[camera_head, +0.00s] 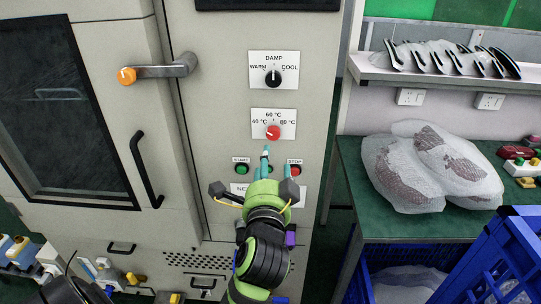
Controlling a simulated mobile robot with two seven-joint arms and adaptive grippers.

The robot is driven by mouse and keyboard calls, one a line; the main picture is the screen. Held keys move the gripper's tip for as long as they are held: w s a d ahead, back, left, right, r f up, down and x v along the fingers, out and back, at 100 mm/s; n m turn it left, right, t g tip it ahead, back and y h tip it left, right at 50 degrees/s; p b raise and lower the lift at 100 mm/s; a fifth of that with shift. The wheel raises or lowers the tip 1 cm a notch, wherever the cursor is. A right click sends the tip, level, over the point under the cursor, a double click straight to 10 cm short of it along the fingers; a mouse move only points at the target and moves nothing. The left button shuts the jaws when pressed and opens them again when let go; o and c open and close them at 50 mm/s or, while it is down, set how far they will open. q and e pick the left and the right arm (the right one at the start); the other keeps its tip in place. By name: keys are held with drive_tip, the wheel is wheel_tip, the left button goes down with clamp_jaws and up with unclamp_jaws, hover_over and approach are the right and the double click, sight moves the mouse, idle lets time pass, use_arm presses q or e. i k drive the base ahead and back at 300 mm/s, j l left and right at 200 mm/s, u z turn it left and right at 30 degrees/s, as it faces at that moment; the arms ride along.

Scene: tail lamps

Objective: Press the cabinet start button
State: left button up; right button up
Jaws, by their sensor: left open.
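The cabinet's control panel (222,120) faces me. The green START button (241,169) sits low on it under a START label. My left gripper (267,170), green and black with teal fingers, is open and empty in front of the panel, between the two buttons. In the picture it lies just right of and below the START button. I cannot tell whether it touches the panel. A label plate below the buttons is mostly hidden behind the gripper. My right gripper is out of view.
Above are a red temperature knob (273,132) and a black damp knob (273,78). The cabinet door has an orange-tipped handle (160,70). At right, a green table (360,215) holds wrapped parts (430,168), with a blue crate (500,255) in front.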

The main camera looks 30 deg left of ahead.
sight(241, 170)
drive_tip(key=u, duration=1.3)
